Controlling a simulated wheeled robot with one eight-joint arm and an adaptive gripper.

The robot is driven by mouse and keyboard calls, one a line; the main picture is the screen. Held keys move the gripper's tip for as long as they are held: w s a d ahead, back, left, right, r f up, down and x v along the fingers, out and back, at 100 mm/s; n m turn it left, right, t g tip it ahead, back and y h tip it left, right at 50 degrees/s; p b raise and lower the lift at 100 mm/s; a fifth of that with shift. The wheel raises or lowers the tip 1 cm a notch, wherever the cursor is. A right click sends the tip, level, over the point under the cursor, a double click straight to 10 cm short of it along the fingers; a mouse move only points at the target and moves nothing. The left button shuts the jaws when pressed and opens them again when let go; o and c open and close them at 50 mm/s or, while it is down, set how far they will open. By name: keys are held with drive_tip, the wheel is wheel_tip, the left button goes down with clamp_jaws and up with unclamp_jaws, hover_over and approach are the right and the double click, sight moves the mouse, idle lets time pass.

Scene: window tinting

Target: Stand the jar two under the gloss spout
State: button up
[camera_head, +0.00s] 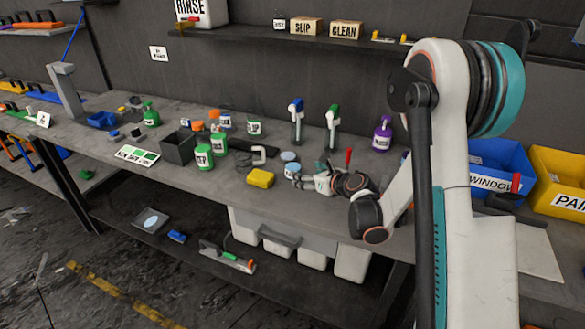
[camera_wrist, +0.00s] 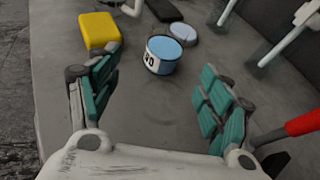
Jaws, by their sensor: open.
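The jar (camera_wrist: 162,55) is a short round pot with a light blue lid and a white label whose digits are hard to read; I cannot confirm that it is jar two. It stands upright on the bench and also shows in the head view (camera_head: 291,172). My gripper (camera_wrist: 160,85) is open, its teal-padded fingers spread on either side just short of the jar, nothing between them. It also shows in the head view (camera_head: 309,179).
A pale blue disc (camera_wrist: 183,34) lies beyond the jar. A yellow block (camera_wrist: 99,31) is at left, and a red handle (camera_wrist: 304,123) rises close at right. Green jars (camera_head: 204,157) and a dark box (camera_head: 178,148) stand further left. Bench before the spouts looks mostly clear.

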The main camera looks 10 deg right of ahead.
sight(298, 170)
drive_tip(key=b+x, duration=0.1)
drive_tip(key=x, duration=0.6)
drive_tip(key=b+x, duration=0.1)
drive_tip(key=x, duration=0.1)
drive_tip(key=b+x, duration=0.1)
drive_tip(key=shift+w+d+f, duration=0.2)
drive_tip(key=shift+w+d, duration=0.05)
drive_tip(key=shift+d, duration=0.05)
drive_tip(key=shift+w+a+f, duration=0.1)
drive_tip(key=shift+w+a, duration=0.05)
drive_tip(key=shift+w, duration=0.3)
drive_tip(key=shift+c, duration=0.4)
drive_tip(key=c, duration=1.2)
